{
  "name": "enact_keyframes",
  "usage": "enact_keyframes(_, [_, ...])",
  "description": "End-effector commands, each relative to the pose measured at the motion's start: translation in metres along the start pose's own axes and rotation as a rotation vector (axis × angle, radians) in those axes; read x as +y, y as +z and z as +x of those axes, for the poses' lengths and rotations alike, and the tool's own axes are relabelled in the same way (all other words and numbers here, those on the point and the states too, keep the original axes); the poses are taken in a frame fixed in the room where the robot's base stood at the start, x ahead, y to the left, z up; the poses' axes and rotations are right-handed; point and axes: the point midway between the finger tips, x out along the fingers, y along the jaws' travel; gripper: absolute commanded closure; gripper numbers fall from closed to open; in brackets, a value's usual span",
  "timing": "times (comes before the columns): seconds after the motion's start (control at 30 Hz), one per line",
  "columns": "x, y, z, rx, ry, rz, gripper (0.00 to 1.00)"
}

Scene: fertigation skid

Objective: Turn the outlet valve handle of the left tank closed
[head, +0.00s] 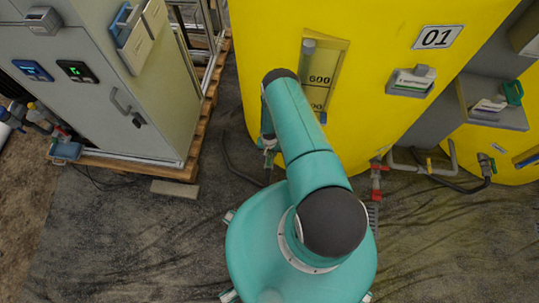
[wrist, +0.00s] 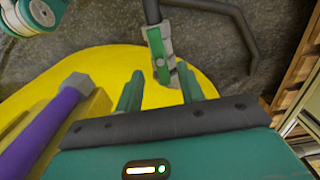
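The left tank (head: 375,70) is yellow, marked 01, and stands behind my arm. In the wrist view a grey valve with a green lever handle (wrist: 156,48) sits near the yellow tank (wrist: 212,65), at the end of a dark pipe. My gripper (wrist: 159,71) is open, its two teal fingers apart, with the valve between and just beyond the tips. I cannot tell whether the fingers touch it. In the head view my arm mostly hides the gripper. A second valve with red parts (head: 376,180) is low at the tank's right.
A grey cabinet (head: 110,90) stands on a wooden pallet (head: 190,165) at the left. A black hose (head: 232,165) curves over the floor beside the tank. The level gauge with a purple tube (wrist: 50,125) is close to my gripper. Another yellow tank (head: 478,145) is at the right.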

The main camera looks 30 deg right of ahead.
Motion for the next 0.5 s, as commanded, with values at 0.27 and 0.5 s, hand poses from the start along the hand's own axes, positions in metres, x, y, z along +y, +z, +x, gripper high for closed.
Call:
enact_keyframes(0.27, [0.000, -0.001, 0.034, 0.000, 0.000, 0.001, 0.62])
enact_keyframes(0.5, [0.000, -0.001, 0.039, 0.001, 0.000, 0.001, 0.62])
